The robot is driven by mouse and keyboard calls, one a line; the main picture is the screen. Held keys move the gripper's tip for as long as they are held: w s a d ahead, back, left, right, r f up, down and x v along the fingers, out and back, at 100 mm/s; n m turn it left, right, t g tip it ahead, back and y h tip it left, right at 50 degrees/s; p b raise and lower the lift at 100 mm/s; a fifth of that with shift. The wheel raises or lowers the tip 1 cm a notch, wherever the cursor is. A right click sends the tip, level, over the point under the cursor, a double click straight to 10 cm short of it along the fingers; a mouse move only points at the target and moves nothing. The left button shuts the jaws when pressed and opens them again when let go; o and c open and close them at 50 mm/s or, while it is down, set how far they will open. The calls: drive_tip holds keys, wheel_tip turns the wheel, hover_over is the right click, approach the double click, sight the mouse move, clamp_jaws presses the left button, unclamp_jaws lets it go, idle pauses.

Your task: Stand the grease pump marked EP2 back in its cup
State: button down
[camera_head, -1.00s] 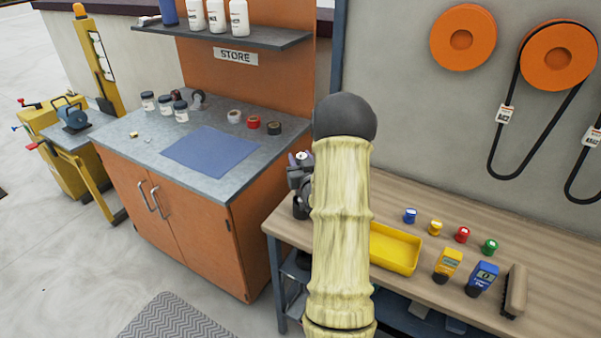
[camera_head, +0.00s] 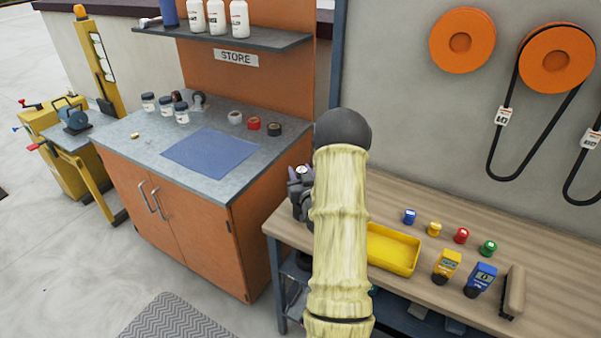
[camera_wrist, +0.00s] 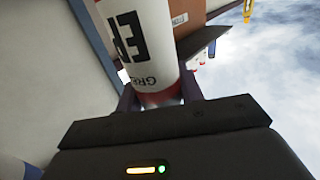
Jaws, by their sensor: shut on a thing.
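The grease pump (camera_wrist: 138,40) fills the upper middle of the wrist view. It is a white cylinder with black lettering that begins "EP" and "GRE", and a red band near its lower end. The rest of the lettering is out of sight. My gripper (camera_wrist: 160,98) is shut on it, with a dark finger on each side. In the head view my gripper (camera_head: 301,188) shows only in part at the left of my sleeved arm, over the left end of the wooden bench.
The wooden bench (camera_head: 560,300) bears a yellow tray (camera_head: 392,250), several small coloured pots, a yellow meter (camera_head: 446,265), a blue meter (camera_head: 480,279) and a brush (camera_head: 514,290). The orange cabinet (camera_head: 190,225) stands left, with jars, tape rolls and a blue mat (camera_head: 210,153) on top.

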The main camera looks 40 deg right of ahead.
drive_tip(key=shift+f+b, duration=0.65)
drive_tip(key=shift+b, duration=0.2)
drive_tip(key=c, duration=0.9)
unclamp_jaws()
drive_tip(key=shift+r, duration=0.1)
drive_tip(key=shift+r+p, duration=0.85)
drive_tip(key=shift+p, duration=0.25)
drive_tip(key=b+v, duration=0.4)
drive_tip(key=v, duration=0.8)
drive_tip(key=shift+f, duration=0.25)
